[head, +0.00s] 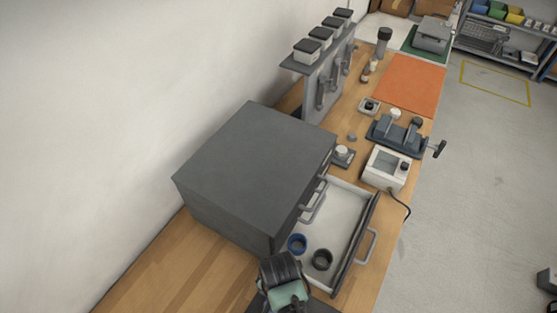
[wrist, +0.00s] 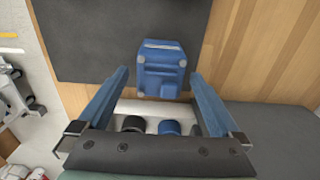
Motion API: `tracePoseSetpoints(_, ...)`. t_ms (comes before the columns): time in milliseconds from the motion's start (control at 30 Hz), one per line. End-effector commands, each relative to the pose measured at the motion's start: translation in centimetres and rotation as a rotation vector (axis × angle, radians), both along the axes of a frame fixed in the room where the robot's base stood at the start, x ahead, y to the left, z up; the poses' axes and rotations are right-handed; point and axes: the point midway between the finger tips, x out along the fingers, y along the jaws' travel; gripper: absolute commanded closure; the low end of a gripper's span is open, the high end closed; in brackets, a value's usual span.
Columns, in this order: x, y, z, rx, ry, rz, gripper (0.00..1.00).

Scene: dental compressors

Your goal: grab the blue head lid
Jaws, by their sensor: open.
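The blue head lid (wrist: 162,65) is a blocky blue part with pale round corner spots and a light stripe. In the wrist view it is at the upper middle, over the edge of a dark mat (wrist: 90,40). My gripper (wrist: 159,74) is open, with one blue finger to the left of the lid and one to the right. Gaps show on both sides, so the fingers look apart from it. I cannot tell the height between them. In the head view my arm's end covers this spot and the lid does not show.
A grey cabinet (head: 255,165) stands beside the arm. Its open drawer (head: 345,215) holds a blue ring (head: 297,243) and a black ring (head: 322,259). Farther along the bench are a white device (head: 384,168), a dark fixture (head: 395,132) and an orange mat (head: 410,82).

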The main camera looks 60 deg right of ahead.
Motion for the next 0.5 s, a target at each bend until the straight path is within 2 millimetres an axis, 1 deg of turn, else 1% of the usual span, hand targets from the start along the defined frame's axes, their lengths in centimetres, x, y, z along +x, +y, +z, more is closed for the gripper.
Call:
tracePoseSetpoints(200,0.03,-0.03,-0.08,-0.001,-0.001,0.0,0.0)
tracePoseSetpoints(267,0.03,-0.03,-0.07,-0.001,-0.001,0.0,0.09)
tracePoseSetpoints(300,0.03,-0.03,-0.07,-0.001,-0.001,0.0,0.16)
tracePoseSetpoints(467,0.03,-0.03,-0.06,-0.001,-0.001,0.0,0.45)
tracePoseSetpoints(500,0.03,-0.03,-0.05,-0.001,-0.001,0.0,0.52)
